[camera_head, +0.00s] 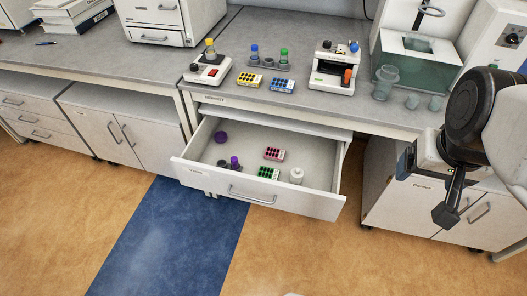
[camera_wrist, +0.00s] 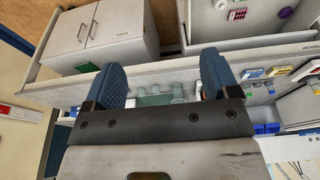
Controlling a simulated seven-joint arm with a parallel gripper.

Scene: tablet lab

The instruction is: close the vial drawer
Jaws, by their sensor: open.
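The vial drawer (camera_head: 225,188) stands pulled well out from under the bench in the head view. Its front has a grey bar handle (camera_head: 252,195). Inside are a purple round item (camera_head: 221,137), a purple-capped vial (camera_head: 234,162), a pink rack (camera_head: 274,154), a green rack (camera_head: 268,173) and a white bottle (camera_head: 297,175). My gripper (camera_head: 446,212) hangs to the right of the drawer, apart from it and in front of the right cabinet. In the wrist view, my gripper (camera_wrist: 165,84) shows two blue fingers spread wide with nothing held between them. Part of the drawer (camera_wrist: 262,32) shows at upper right there.
The bench top (camera_head: 225,92) holds a yellow rack (camera_head: 249,80), a blue rack (camera_head: 281,85), a white instrument (camera_head: 333,72) and several glass beakers (camera_head: 384,82) near its right front edge. A closed cabinet (camera_head: 398,200) stands right of the drawer. The floor before the drawer is clear.

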